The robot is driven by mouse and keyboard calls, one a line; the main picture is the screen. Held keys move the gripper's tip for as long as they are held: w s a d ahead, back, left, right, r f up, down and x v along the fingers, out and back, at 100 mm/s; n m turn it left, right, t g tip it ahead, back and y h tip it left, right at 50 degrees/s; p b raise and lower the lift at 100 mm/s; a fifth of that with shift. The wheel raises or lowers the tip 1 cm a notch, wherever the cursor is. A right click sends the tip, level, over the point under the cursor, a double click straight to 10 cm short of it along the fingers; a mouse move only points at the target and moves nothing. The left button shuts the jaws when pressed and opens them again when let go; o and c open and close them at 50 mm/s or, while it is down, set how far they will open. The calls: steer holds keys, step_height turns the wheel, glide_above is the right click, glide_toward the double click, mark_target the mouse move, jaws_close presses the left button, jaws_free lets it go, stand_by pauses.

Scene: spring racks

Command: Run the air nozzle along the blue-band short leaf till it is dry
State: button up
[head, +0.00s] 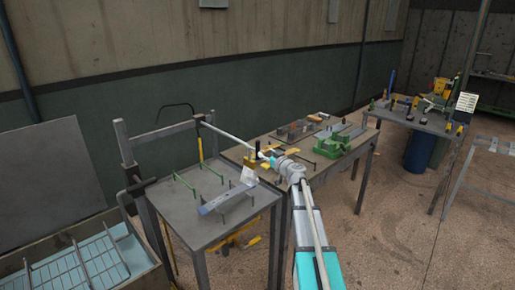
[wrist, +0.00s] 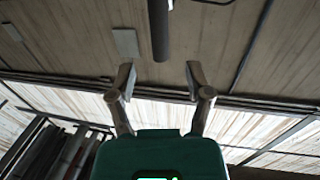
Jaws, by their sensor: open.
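My gripper (head: 263,154) is above the table's right rear edge, apart from the leaf. In the wrist view my gripper (wrist: 158,78) is open and points up at the wall and roof. A dark round bar (wrist: 160,30) shows beyond the fingertips, not gripped. I cannot tell whether it is the air nozzle; no nozzle is clear in the head view.
A bench (head: 240,150) with a green fixture (head: 333,145) stands behind right. A wire-rack tank (head: 75,268) is at lower left. Open floor (head: 390,240) lies to the right.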

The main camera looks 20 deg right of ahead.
mark_target(259, 147)
steer(key=w, duration=0.2)
steer(key=w+a, duration=0.1)
steer(key=w, duration=0.4)
steer(key=shift+w+a, duration=0.15)
steer(key=shift+a, duration=0.1)
jaws_close()
